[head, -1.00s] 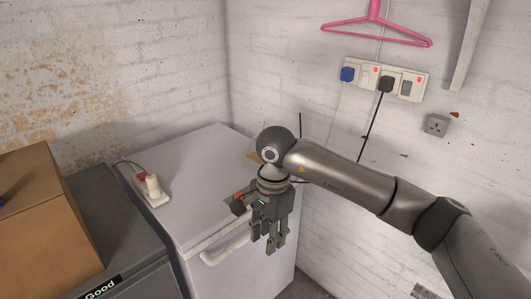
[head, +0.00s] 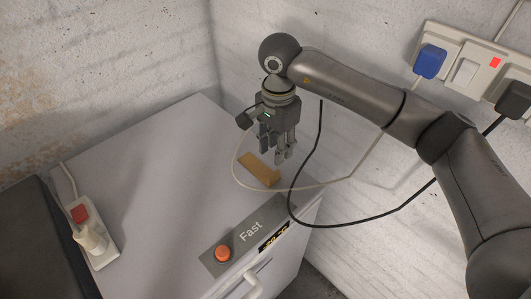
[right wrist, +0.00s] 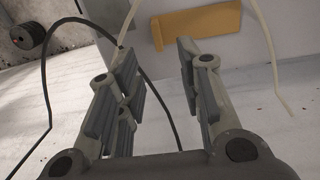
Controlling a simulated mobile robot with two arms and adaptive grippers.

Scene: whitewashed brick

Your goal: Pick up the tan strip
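The tan strip (head: 258,170) lies flat on the white freezer top (head: 150,150), near its right edge. It also shows in the right wrist view (right wrist: 200,24), beyond the fingertips. My right gripper (head: 273,158) points down just above and behind the strip in the head view. Its fingers (right wrist: 160,65) are spread apart with nothing between them. The strip is uncovered apart from a cable by its near end. My left gripper is in neither view.
A white cable (head: 325,184) and a black cable (head: 318,150) hang from the wall sockets (head: 465,70) and loop by the strip. A control panel with an orange button (head: 223,253) is at the freezer's front. A white power strip (head: 94,240) lies at the left.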

